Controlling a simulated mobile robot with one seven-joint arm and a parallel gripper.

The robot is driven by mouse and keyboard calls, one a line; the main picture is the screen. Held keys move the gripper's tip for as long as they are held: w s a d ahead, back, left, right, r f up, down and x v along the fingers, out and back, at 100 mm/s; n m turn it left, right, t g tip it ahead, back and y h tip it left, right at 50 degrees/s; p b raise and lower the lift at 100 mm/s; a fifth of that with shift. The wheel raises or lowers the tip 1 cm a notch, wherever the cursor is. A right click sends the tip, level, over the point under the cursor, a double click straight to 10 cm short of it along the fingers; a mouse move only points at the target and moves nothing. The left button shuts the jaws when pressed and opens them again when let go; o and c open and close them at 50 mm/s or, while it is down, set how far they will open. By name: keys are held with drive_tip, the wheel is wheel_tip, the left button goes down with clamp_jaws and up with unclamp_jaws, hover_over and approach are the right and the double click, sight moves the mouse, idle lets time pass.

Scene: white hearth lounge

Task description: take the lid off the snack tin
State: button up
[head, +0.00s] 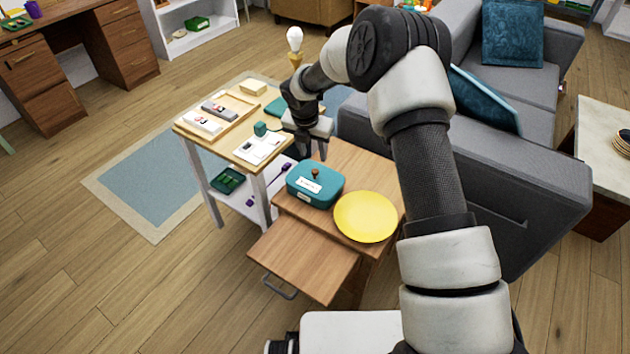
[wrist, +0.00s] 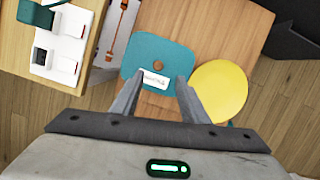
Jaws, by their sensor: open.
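The snack tin (head: 312,192) is a teal box with rounded corners and a white label on its front. It stands on a small wooden table, and its teal lid (head: 317,177) is on it with a brown knob (head: 315,172) in the middle. In the wrist view the tin's lid (wrist: 166,54) shows from above with the knob (wrist: 158,65). My gripper (head: 311,152) is open and empty, above and behind the tin, apart from it. In the wrist view its fingers (wrist: 155,84) point toward the tin's label side. The label's writing is too small to read.
A yellow plate (head: 365,217) lies right of the tin on the wooden table (head: 352,158). A pulled-out drawer or leaf (head: 300,262) juts forward. A grey sofa (head: 480,160) is at the right.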

hover_over(315, 171)
drive_tip(key=s, duration=0.1)
wheel_tip(315, 171, down, 4)
drive_tip(key=x, duration=0.1)
drive_tip(key=b+x, duration=0.1)
drive_tip(key=x, duration=0.1)
drive_tip(key=b+x, duration=0.1)
drive_tip(key=x, duration=0.1)
drive_tip(key=shift+s+a+f, duration=0.25)
drive_tip(key=shift+a+f, duration=0.1)
drive_tip(key=shift+r, duration=0.1)
clamp_jaws()
